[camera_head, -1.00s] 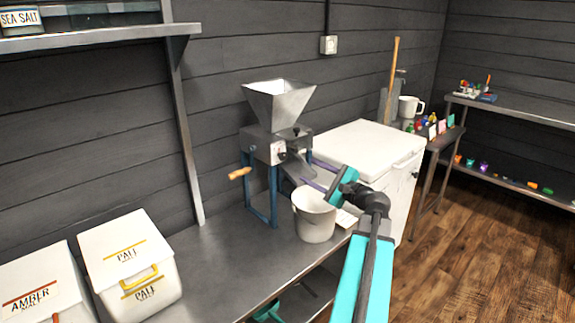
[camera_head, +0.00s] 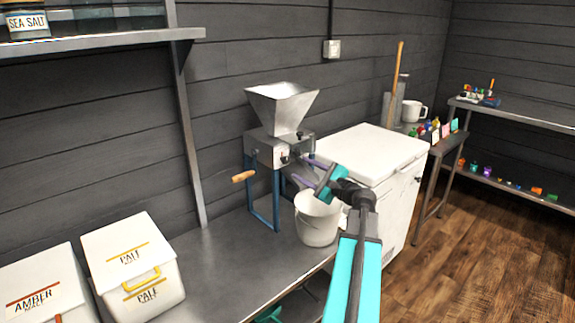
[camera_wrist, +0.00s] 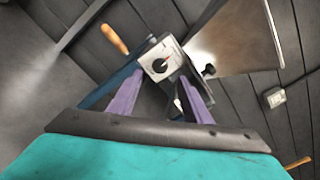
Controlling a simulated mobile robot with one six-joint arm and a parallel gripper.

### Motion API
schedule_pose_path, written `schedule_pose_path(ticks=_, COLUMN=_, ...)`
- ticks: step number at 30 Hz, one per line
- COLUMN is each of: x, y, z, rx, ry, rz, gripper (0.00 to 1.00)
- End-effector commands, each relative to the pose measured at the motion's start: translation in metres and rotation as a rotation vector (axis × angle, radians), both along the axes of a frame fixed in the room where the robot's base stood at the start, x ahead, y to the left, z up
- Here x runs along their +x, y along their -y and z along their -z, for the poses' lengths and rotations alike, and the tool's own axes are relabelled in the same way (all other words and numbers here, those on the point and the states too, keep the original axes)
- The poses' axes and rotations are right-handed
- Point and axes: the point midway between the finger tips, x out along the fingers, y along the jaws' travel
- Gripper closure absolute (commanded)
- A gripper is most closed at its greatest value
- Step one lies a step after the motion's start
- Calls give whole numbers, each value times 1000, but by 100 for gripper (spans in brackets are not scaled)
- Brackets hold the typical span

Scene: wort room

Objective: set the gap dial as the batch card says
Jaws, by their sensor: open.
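The grain mill (camera_head: 268,150) stands on the metal bench, with a steel hopper on top. Its gap dial (camera_head: 284,157) is a small dark knob on a pale plate on the front. In the wrist view the dial (camera_wrist: 161,64) shows a black pointer knob on a white square plate; its marks are too small to read. My gripper (camera_head: 299,167) is open and empty, its purple fingers pointing at the mill front, apart from the dial. In the wrist view the gripper (camera_wrist: 162,82) has the dial just beyond and between its fingertips. No readable batch card shows.
A white bucket (camera_head: 316,222) stands below my gripper, under the mill's chute. The mill's wooden crank handle (camera_head: 243,176) sticks out left. A white chest (camera_head: 375,155) stands to the right. A pale malt bin (camera_head: 130,265) sits left on the bench.

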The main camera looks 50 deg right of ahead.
Motion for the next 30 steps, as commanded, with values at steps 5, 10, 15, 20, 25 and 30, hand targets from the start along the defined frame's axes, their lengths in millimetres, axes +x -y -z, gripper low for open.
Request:
schedule_pose_path(ticks=5, x=28, y=3, z=0, rx=0, ry=-1, rz=-2, gripper=56)
schedule_pose_path(ticks=10, x=52, y=4, z=0, rx=0, ry=0, rz=-1, gripper=56)
schedule_pose_path(ticks=15, x=69, y=6, z=0, rx=0, ry=0, rz=0, gripper=56)
schedule_pose_path(ticks=20, x=77, y=6, z=0, rx=0, ry=0, rz=0, gripper=56)
schedule_pose_path(ticks=25, x=79, y=6, z=0, rx=0, ry=0, rz=0, gripper=56)
schedule_pose_path(ticks=30, x=78, y=6, z=0, rx=0, ry=0, rz=1, gripper=56)
